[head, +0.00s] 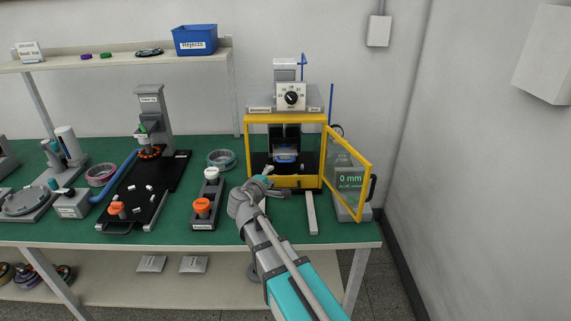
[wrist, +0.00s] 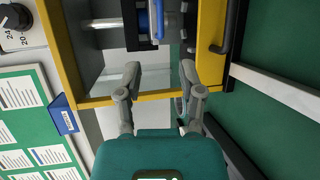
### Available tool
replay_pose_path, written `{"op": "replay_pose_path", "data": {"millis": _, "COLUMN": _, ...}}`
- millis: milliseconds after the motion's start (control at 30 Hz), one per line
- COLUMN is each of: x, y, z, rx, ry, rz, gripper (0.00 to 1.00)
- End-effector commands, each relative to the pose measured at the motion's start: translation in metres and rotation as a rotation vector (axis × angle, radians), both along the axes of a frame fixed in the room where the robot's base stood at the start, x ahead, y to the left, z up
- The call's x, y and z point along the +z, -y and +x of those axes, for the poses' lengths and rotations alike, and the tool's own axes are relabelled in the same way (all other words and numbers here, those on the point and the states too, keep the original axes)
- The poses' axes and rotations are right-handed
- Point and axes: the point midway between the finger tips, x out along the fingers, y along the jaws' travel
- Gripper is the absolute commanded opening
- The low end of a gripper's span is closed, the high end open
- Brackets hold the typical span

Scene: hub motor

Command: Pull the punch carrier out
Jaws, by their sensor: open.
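The press (head: 285,118) has a yellow guard frame, and its yellow-framed door (head: 349,170) stands open to the right. Inside sits a blue and grey part on a dark block, likely the punch carrier (head: 286,155); I cannot be sure. In the wrist view, this blue part with a pale bar (wrist: 156,18) shows at the top edge, partly cut off. My gripper (head: 268,172) is in front of the press opening, at its lower left.
A rack with white and orange-topped pieces (head: 208,202) stands left of my arm. A grey bar (head: 311,213) lies on the green bench in front of the press. A dial (head: 291,97) is above the opening.

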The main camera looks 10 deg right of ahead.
Motion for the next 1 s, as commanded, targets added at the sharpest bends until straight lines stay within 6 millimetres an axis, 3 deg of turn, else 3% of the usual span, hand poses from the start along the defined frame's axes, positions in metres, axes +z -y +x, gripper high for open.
{"op": "replay_pose_path", "data": {"millis": 267, "x": -0.001, "y": 0.002, "z": 0.004, "rx": -0.003, "ry": -0.001, "rz": 0.002, "gripper": 0.50}}
{"op": "replay_pose_path", "data": {"millis": 467, "x": -0.005, "y": 0.009, "z": 0.017, "rx": -0.004, "ry": 0.000, "rz": 0.003, "gripper": 0.50}}
{"op": "replay_pose_path", "data": {"millis": 1000, "x": -0.021, "y": 0.047, "z": 0.085, "rx": -0.004, "ry": 0.000, "rz": 0.003, "gripper": 0.50}}
